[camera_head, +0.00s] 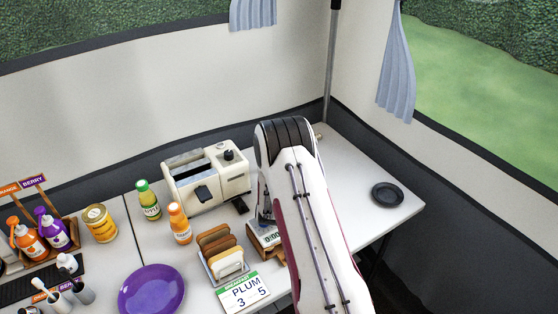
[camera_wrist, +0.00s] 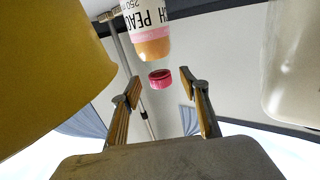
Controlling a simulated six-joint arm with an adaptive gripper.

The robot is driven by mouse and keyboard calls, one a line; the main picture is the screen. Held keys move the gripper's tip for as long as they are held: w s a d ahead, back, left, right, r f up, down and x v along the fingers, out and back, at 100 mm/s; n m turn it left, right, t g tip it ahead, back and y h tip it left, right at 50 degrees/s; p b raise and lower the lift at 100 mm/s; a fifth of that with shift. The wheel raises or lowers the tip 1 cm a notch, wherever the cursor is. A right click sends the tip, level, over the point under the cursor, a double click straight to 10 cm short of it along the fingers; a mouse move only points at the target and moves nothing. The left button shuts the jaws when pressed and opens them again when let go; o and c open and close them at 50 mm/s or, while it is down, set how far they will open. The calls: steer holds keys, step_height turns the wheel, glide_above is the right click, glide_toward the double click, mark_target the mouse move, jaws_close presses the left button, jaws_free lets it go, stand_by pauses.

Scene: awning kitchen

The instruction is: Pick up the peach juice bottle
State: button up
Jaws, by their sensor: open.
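The peach juice bottle (camera_wrist: 152,38) shows upside down in the wrist view, with a white label reading part of "PEACH", an orange-pink body and a pink cap (camera_wrist: 160,78). My gripper (camera_wrist: 158,93) is open, with one finger on either side of the cap in the picture. The cap appears a little beyond the fingertips, and I see no contact. In the head view my arm covers most of the gripper, and I cannot make out the peach bottle there.
A green-capped bottle (camera_head: 148,202) and an orange-capped bottle (camera_head: 180,224) stand left of my arm. A yellow surface (camera_wrist: 45,65) fills the wrist view's left.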

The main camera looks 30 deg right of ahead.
steer(key=shift+x, duration=0.85)
jaws_close()
